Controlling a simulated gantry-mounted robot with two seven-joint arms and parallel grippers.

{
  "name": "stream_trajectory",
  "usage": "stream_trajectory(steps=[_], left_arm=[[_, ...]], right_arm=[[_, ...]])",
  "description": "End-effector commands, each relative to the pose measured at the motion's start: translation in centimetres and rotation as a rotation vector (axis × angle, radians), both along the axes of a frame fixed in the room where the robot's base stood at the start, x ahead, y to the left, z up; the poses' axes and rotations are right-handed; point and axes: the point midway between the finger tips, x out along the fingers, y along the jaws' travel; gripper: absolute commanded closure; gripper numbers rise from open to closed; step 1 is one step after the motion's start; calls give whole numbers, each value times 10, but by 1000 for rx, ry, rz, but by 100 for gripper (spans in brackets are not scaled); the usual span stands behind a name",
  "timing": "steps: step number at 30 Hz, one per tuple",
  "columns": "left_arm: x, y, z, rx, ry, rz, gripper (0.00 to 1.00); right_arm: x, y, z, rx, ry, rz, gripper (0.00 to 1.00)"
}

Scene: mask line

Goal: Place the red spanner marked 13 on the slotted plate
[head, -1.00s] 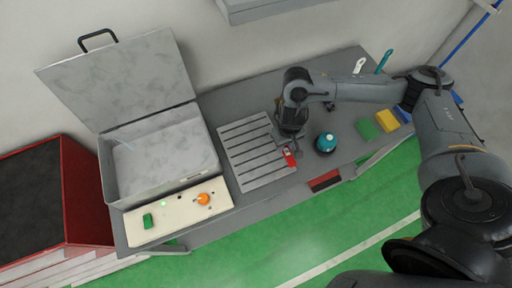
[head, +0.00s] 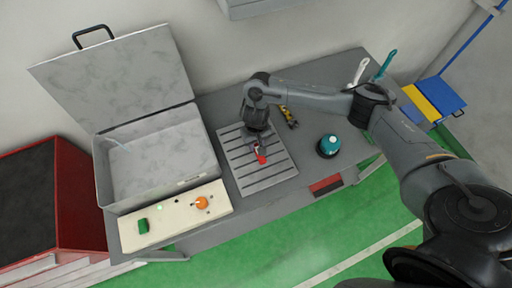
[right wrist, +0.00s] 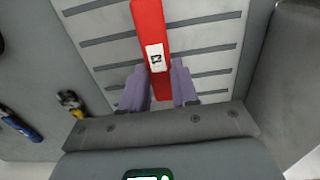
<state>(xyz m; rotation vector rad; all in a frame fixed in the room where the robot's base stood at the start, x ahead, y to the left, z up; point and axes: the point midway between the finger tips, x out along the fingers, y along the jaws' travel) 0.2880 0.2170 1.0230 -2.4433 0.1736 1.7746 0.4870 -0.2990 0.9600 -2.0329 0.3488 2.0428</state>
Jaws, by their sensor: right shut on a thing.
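The red spanner (head: 262,159) is in my right gripper (head: 257,147), over the middle of the slotted plate (head: 276,179). In the right wrist view my right gripper (right wrist: 160,88) has both fingers closed around the red spanner (right wrist: 149,25), which points away from the palm. A white label with a dark mark shows on it; I cannot read the number surely. The slotted plate (right wrist: 108,24) lies behind it. I cannot tell whether the spanner touches the plate. My left gripper is not in view.
An open grey case (head: 160,150) and a cream panel with an orange knob (head: 202,203) are to the left. A teal round object (head: 328,145) stands right of the plate. A yellow-and-black tool (head: 289,118) lies behind the plate. Blue and yellow bins (head: 428,97) are at the right.

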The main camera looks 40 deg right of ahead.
Motion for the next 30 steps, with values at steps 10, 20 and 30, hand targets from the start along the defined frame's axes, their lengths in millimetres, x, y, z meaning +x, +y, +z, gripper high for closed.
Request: stream_trajectory(steps=[10, 20, 30], left_arm=[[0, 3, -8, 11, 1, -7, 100], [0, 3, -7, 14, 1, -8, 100], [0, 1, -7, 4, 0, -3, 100]], right_arm=[[0, 0, -29, 1, 0, -1, 100], [0, 0, -32, 0, 0, 0, 66], [0, 0, -31, 0, 0, -1, 45]])
